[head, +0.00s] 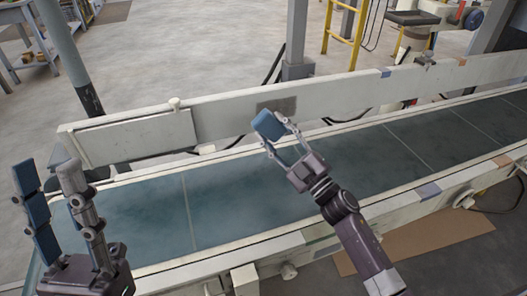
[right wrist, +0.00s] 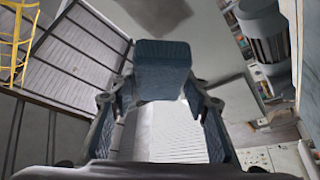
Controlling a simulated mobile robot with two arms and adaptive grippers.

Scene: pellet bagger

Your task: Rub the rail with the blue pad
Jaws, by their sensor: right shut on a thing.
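The blue pad (head: 268,125) is held between the fingers of my right gripper (head: 279,133), over the conveyor belt. The pad also shows between the fingers in the right wrist view (right wrist: 161,72). The pale rail (head: 226,118) runs along the far side of the belt, with a dark grey patch (head: 283,104) just behind the pad. In the head view the pad is close in front of the rail; I cannot tell whether they touch. My left gripper (head: 48,180) is open and empty at the lower left, fingers pointing up.
The dark green conveyor belt (head: 235,200) runs below, with a near side frame (head: 225,262). A grey post (head: 68,50) stands at the upper left. A yellow frame (head: 345,38) and machinery are behind the rail. Cardboard (head: 425,240) lies on the floor at the right.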

